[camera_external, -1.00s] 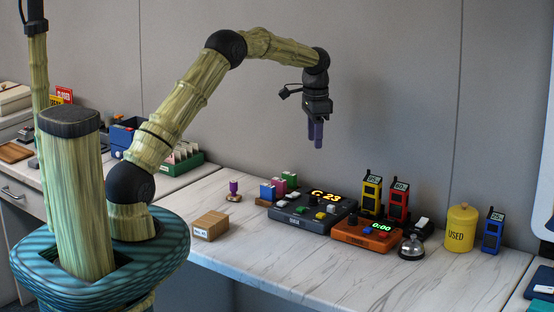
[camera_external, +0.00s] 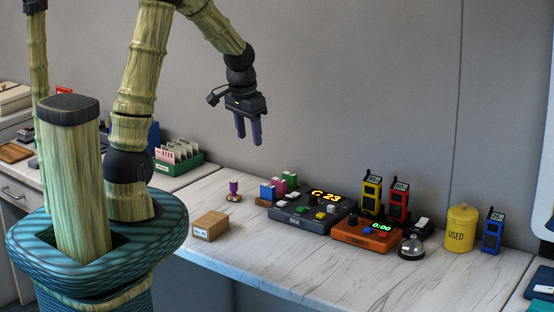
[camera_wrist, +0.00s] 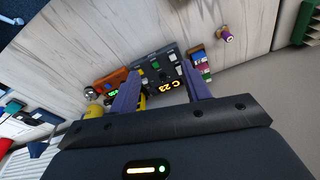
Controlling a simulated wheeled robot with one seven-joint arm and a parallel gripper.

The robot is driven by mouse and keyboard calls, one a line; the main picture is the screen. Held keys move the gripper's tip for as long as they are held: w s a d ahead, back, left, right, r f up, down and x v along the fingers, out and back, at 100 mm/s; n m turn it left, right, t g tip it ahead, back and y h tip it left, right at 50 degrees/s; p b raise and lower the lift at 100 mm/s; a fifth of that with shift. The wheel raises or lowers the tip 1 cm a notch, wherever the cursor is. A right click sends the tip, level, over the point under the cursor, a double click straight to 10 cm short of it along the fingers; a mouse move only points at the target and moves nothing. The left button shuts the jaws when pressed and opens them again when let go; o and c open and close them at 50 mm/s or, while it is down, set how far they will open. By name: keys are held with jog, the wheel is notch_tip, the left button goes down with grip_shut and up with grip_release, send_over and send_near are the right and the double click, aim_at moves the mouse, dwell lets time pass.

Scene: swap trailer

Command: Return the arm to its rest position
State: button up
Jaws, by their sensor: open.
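My gripper (camera_external: 248,130) hangs above the counter with its two purple fingers pointing down. The fingers stand apart with nothing between them. My arm is folded back, its upper part leaving the top of the external view. In the wrist view my gripper (camera_wrist: 157,92) shows its spread fingers over the counter, with a dark console (camera_wrist: 157,66) well below.
On the marble counter (camera_external: 290,277) stand a dark console (camera_external: 310,212), an orange timer box (camera_external: 366,233), a silver bell (camera_external: 411,248), a yellow canister (camera_external: 460,228), a cardboard box (camera_external: 210,225) and a green card tray (camera_external: 180,158). The air around the gripper is clear.

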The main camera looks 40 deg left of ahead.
jog(key=s+a+n+p, duration=0.1)
jog(key=s+a+n, duration=0.1)
jog(key=s, duration=0.9)
jog(key=shift+n+t, duration=0.3)
dwell(0.4)
jog(key=s+b+x, duration=0.1)
jog(key=b+x, duration=0.6)
jog(key=s+b+x, duration=0.2)
jog(key=b+x, duration=0.5)
jog(key=s+f+b+x, duration=0.1)
jog(key=s+b+x, duration=0.1)
jog(key=b+x, duration=0.5)
jog(key=shift+w+f+b, duration=0.15)
jog(key=shift+f+b, duration=0.2)
jog(key=shift+b, duration=0.1)
jog(key=shift+r, duration=0.1)
